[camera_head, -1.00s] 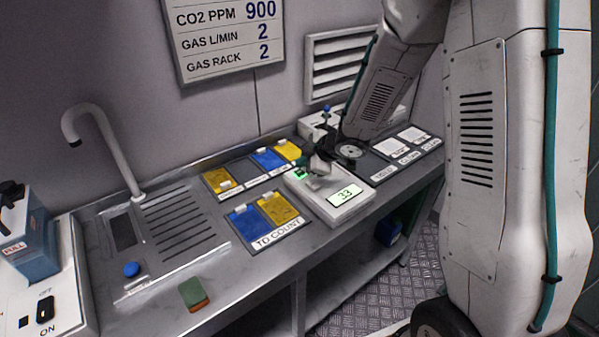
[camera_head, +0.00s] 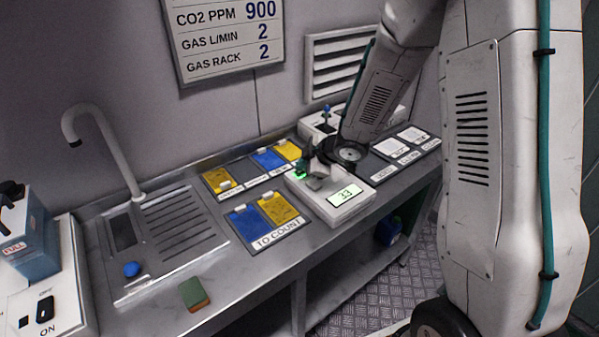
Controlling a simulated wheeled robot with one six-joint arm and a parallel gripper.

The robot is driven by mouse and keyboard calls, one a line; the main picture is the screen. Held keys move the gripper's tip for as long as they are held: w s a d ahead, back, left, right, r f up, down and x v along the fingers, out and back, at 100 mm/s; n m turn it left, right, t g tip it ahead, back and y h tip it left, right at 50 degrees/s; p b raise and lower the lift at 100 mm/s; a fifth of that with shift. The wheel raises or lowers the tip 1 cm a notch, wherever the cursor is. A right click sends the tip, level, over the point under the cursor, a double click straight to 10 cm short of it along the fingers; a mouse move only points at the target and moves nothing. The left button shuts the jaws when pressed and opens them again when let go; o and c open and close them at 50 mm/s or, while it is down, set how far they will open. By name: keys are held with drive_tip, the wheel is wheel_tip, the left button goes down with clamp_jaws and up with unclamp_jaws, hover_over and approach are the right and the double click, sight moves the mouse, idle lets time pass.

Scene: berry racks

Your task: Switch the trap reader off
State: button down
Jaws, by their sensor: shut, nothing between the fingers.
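The trap reader (camera_head: 355,204) is a white box on the steel bench with a lit screen reading 33. A small green-lit part (camera_head: 299,174) shows at its far left corner. A grey piece (camera_head: 316,183) sits on its top, left of the screen. My gripper (camera_head: 309,166) is shut and empty, low over the reader's far left end, close beside the green part. Whether the fingers touch it cannot be told. My wrist hides part of the reader's back edge.
Blue and yellow cards lie in the TO COUNT tray (camera_head: 277,237) and in another tray (camera_head: 234,194) behind it. Labelled card slots (camera_head: 405,148) are right of the reader. A white box with a blue knob (camera_head: 326,112) stands behind. A sink and sponge (camera_head: 194,294) are left.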

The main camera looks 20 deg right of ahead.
sight(303, 173)
drive_tip(key=shift+f, duration=0.5)
idle(0.3)
drive_tip(key=shift+r, duration=0.9)
drive_tip(key=shift+r, duration=2.55)
